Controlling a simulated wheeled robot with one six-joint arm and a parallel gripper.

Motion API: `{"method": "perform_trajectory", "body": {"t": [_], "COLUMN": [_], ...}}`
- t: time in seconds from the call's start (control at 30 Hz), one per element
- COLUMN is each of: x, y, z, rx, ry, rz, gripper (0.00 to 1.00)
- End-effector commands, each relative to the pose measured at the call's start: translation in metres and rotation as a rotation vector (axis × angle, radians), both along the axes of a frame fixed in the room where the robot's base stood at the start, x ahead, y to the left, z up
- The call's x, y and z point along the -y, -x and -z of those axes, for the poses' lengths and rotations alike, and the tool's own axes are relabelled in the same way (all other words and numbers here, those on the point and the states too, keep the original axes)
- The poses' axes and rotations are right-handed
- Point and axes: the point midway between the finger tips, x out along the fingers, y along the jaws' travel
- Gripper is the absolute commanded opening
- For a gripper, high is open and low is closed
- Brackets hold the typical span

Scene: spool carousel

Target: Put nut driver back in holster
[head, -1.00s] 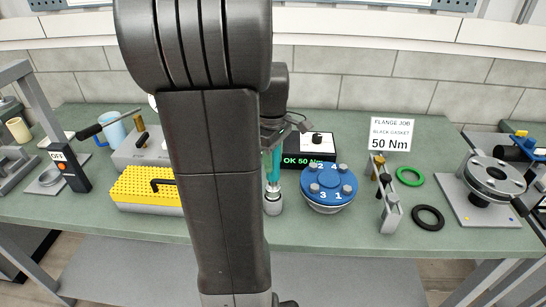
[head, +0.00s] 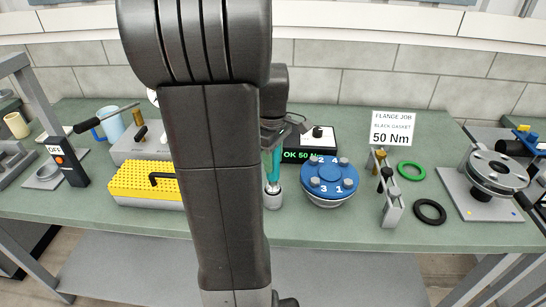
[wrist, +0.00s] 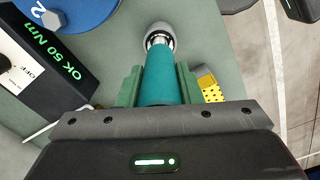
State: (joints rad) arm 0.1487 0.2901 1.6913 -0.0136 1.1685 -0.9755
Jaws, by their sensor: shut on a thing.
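The nut driver (head: 272,165) has a teal handle and stands about upright in the head view, just right of my arm. My gripper (wrist: 160,88) is shut around its teal handle (wrist: 162,75), with a green jaw on each side. Below the handle, a short silver shaft meets a round grey cup-like piece (wrist: 160,37), which also shows low on the bench in the head view (head: 273,199). This piece looks like the holster. I cannot tell how deep the driver's tip sits in it. My arm hides part of the bench to its left.
A blue flange (head: 329,183) with numbered bolts stands close on the right. A black display box (head: 308,154) reading OK 50 Nm is behind. A black ring (head: 429,211) and green ring (head: 411,171) lie further right.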

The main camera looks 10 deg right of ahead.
Motion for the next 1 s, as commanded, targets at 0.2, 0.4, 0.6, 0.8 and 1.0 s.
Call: {"method": "perform_trajectory", "body": {"t": [0.2,0.4,0.6,0.8,1.0], "x": [0.0,0.0,0.0,0.0,0.0], "y": [0.0,0.0,0.0,0.0,0.0], "z": [0.006,0.01,0.015,0.018,0.018], "rx": [0.002,0.002,0.001,0.001,0.001], "ry": [0.001,0.001,0.001,0.001,0.001], "rz": [0.0,0.0,0.0,0.0,0.0], "gripper": [0.0,0.0,0.0,0.36,0.57]}}
